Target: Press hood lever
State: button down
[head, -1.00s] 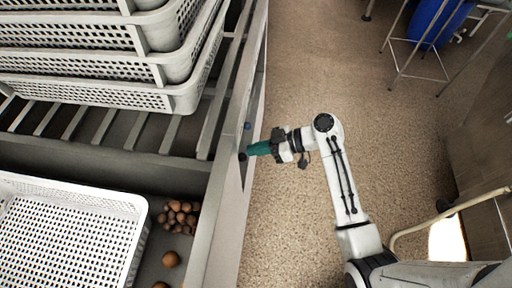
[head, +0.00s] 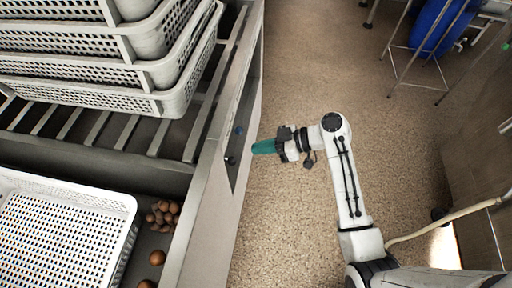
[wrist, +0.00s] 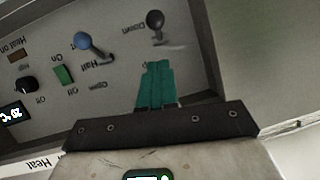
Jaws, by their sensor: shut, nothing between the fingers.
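My gripper (head: 257,148) has teal fingers, closed together and empty. In the head view it stands over the floor just right of the machine's control panel (head: 236,140), with a small gap. The wrist view shows the shut fingertips (wrist: 156,68) in front of the panel. A black-knobbed lever (wrist: 155,22) sits just beyond them, near an upside-down "Down" label. A blue-knobbed lever (wrist: 84,42) is to its left, near a "Half" label. The head view shows the blue knob (head: 239,131) and black knob (head: 230,160). Which lever works the hood is not clear.
The panel also has a green switch (wrist: 64,75), a black dial (wrist: 27,85) and a lit display (wrist: 14,115). White perforated baskets (head: 160,100) are stacked on the slatted rack. Another basket (head: 125,207) sits near brown balls (head: 163,213). The floor (head: 300,60) is open.

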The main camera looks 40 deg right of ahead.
jog(key=s+d, duration=0.5)
jog(key=d, duration=0.1)
jog(key=shift+r, duration=0.4)
jog(key=shift+w, duration=0.1)
jog(key=s+a+f+m+g+h+p, duration=0.1)
jog(key=s+a+m+g+h+p, duration=0.35)
jog(key=s, duration=0.65)
jog(key=s+d+r+m+g+h+p, duration=0.1)
jog(key=s+r+m+g+h+p, duration=0.1)
jog(key=s+r+m+h+p, duration=0.2)
jog(key=s+r+h, duration=0.2)
jog(key=s, duration=0.2)
jog(key=shift+s+g, duration=0.2)
jog(key=shift+g, duration=0.15)
jog(key=shift+m, duration=0.25)
dwell(3.6)
